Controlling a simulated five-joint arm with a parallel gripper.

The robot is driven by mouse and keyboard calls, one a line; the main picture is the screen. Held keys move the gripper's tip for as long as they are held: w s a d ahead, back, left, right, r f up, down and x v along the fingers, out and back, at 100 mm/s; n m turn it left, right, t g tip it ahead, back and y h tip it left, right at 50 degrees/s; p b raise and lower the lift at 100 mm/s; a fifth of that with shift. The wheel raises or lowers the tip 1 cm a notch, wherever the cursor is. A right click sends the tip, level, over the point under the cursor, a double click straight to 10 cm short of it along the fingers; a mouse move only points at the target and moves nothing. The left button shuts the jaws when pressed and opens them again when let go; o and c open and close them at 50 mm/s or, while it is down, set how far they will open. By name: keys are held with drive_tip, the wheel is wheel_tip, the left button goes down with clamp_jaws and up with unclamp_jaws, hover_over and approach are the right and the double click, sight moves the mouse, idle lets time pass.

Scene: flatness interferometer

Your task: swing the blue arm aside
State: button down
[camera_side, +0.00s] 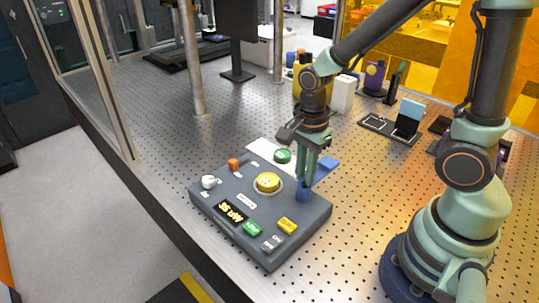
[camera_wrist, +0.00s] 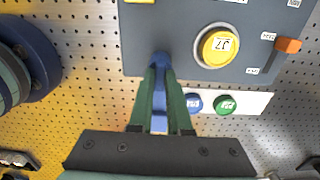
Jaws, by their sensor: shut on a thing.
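The blue arm (camera_side: 329,164) is mounted near the edge of a dark grey instrument box (camera_side: 214,211). In the wrist view, the blue arm (camera_wrist: 159,123) runs from a round blue pivot end out past the box edge, between my fingers. My gripper (camera_side: 305,182) points down, shut on the blue arm. In the wrist view, the green fingers of my gripper (camera_wrist: 159,75) lie on both sides of it and hide part of its length. The side view shows blue at the fingertips and beyond them.
The box carries a round yellow part (camera_side: 267,182), an orange slider (camera_side: 234,165), a white knob (camera_side: 208,182), a lit display (camera_side: 231,212), and green and yellow buttons. A white plate (camera_wrist: 256,102) with blue and green buttons lies beside it.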

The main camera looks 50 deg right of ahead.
sight(315, 181)
drive_tip(key=c, duration=0.9)
unclamp_jaws()
drive_tip(key=shift+o, duration=0.2)
wheel_tip(315, 181, up, 12)
drive_tip(key=shift+r, duration=0.1)
drive_tip(key=d+r+n+t, duration=0.1)
drive_tip(key=n+t, duration=0.1)
drive_tip(key=n, duration=0.4)
drive_tip(key=r+n+t, duration=0.1)
drive_tip(key=n, duration=0.5)
drive_tip(key=s+d+r+n+t, duration=0.1)
drive_tip(key=n+t, duration=0.1)
drive_tip(key=n, duration=0.4)
drive_tip(key=shift+d+r+t, duration=0.2)
drive_tip(key=shift+d+t, duration=0.1)
